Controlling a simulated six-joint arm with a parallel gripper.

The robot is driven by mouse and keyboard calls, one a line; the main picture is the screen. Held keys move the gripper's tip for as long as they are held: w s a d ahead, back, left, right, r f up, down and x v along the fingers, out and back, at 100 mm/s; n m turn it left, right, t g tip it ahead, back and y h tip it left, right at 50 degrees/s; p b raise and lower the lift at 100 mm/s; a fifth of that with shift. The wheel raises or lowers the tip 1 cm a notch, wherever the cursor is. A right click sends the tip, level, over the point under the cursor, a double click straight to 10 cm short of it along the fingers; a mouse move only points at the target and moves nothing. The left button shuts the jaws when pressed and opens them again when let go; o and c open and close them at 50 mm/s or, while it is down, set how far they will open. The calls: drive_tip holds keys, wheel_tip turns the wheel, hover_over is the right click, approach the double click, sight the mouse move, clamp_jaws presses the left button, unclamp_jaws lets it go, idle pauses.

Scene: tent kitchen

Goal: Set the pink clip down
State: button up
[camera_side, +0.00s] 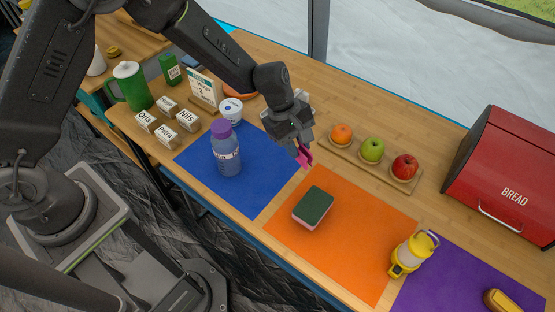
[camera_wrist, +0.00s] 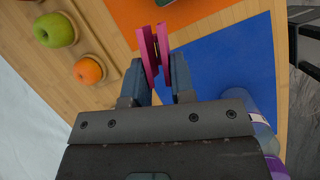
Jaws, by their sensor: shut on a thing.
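The pink clip (camera_side: 304,156) is held in my gripper (camera_side: 300,146), above the table near the border of the blue mat (camera_side: 262,186) and the orange mat (camera_side: 365,215). In the wrist view the clip (camera_wrist: 149,50) stands between the two fingers of my gripper (camera_wrist: 160,75), which are shut on it. Its two pink arms point away from the gripper. The exact height of the clip above the table is hard to tell.
A bottle (camera_side: 226,150) with a purple cap stands on the blue mat. A sponge (camera_side: 313,207) lies on the orange mat. An orange (camera_side: 341,134), a green apple (camera_side: 372,149) and a red apple (camera_side: 404,167) sit on a board. A yellow lantern (camera_side: 411,254) and a red bread box (camera_side: 508,175) are to the right.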

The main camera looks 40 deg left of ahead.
drive_tip(key=a+m, duration=0.1)
drive_tip(key=a, duration=2.1)
drive_tip(key=shift+h, duration=0.3)
drive_tip(key=w+d+f, duration=0.1)
drive_tip(key=d+f, duration=0.1)
drive_tip(key=d, duration=0.1)
drive_tip(key=d+f, duration=0.2)
drive_tip(key=d, duration=0.2)
drive_tip(key=w+d+f, duration=0.1)
drive_tip(key=d+f, duration=0.1)
drive_tip(key=d, duration=0.1)
drive_tip(key=shift+w+d+f, duration=0.25)
drive_tip(key=shift+w+d, duration=0.05)
drive_tip(key=shift+d, duration=0.05)
drive_tip(key=shift+f, duration=2.05)
drive_tip(key=shift+f, duration=0.15)
drive_tip(key=o, duration=0.9)
drive_tip(key=v, duration=1.2)
drive_tip(key=shift+r, duration=0.25)
